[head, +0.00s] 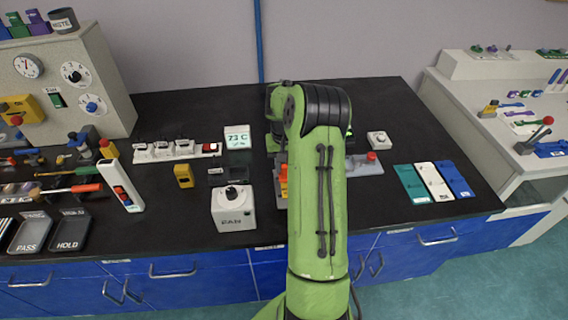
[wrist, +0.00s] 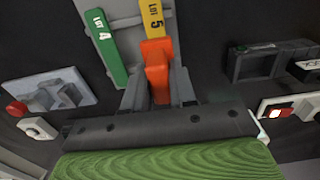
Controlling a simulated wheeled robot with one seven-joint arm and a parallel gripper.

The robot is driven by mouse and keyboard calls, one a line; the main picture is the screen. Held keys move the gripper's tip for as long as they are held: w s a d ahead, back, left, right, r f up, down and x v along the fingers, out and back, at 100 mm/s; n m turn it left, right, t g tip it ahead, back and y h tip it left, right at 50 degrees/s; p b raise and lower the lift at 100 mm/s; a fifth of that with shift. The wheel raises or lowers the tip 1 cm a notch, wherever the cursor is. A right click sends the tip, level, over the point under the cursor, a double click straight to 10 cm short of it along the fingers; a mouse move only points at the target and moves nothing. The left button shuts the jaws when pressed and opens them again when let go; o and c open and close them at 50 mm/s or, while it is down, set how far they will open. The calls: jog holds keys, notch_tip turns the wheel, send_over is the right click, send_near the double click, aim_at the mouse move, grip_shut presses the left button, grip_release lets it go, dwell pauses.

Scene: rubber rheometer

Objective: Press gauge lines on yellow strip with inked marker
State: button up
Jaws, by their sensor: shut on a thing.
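In the wrist view my gripper (wrist: 157,88) is shut on an orange block-like piece (wrist: 157,58), which I take to be the marker. The yellow strip (wrist: 152,18), labelled LOT 5, runs up from behind the orange piece on a grey plate (wrist: 122,38). The orange piece covers the strip's near end; I cannot tell whether they touch. A green strip (wrist: 107,45), labelled LOT 4, lies to the left on the same plate. The marker's underside and any ink are hidden. In the head view my arm hides the gripper and most of this spot.
In the wrist view a grey fixture (wrist: 55,92) with a red knob stands left and a dark holder (wrist: 268,60) right. In the head view the PAN balance (head: 233,211) stands left of my arm; teal, white and blue panels (head: 436,182) lie right. Bare black bench (head: 375,95) shows behind.

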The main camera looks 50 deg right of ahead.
jog(key=shift+f+b, duration=0.3)
jog(key=shift+f, duration=0.25)
dwell(1.5)
notch_tip(320, 180, up, 7)
jog(key=p, duration=0.6)
jog(key=shift+r, duration=0.15)
dwell(0.4)
